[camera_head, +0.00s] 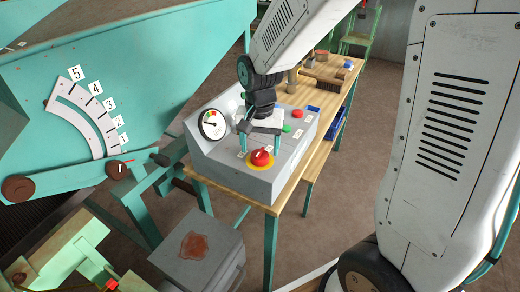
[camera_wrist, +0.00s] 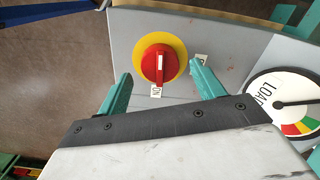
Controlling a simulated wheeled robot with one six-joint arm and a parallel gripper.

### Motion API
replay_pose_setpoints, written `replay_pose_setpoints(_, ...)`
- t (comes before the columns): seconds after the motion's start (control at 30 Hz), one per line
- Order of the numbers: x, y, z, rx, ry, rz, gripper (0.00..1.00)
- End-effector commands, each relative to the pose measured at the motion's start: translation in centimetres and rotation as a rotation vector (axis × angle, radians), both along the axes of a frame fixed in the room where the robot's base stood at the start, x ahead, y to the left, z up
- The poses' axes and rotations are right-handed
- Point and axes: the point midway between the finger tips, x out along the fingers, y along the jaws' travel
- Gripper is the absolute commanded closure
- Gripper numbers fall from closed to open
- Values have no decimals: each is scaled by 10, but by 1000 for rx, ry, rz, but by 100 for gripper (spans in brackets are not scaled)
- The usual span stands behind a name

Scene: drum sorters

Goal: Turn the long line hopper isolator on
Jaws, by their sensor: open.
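The isolator is a red rotary knob (camera_head: 261,158) on a yellow disc, on the sloping front of a grey control box (camera_head: 262,186). In the wrist view the knob (camera_wrist: 160,65) has a white mark, and its grip runs up and down the picture. A small white label (camera_wrist: 157,91), seemingly "ON", sits at the grip's lower end. A second label (camera_wrist: 202,59) is partly hidden by a finger. My gripper (camera_head: 260,150) is open over the knob. In the wrist view the fingertips (camera_wrist: 160,72) stand on either side of the knob, apart from it.
A round dial (camera_head: 212,124) stands left of my gripper. A red button (camera_head: 298,114) and a green button (camera_head: 287,128) are behind it. The box sits on a wooden bench (camera_head: 294,198). A green machine with a scale (camera_head: 88,112) is at the left; a grey bin (camera_head: 200,252) stands below.

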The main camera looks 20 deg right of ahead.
Motion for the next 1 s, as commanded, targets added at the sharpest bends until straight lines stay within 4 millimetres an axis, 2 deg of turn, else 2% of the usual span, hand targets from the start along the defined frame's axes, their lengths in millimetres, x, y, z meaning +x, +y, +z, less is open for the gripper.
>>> replay_pose_setpoints(0.2,1,0,39,0,-5,0,33)
replay_pose_setpoints(0.37,1,0,56,0,-4,-1,33)
replay_pose_setpoints(1.0,-1,0,59,0,5,30,33)
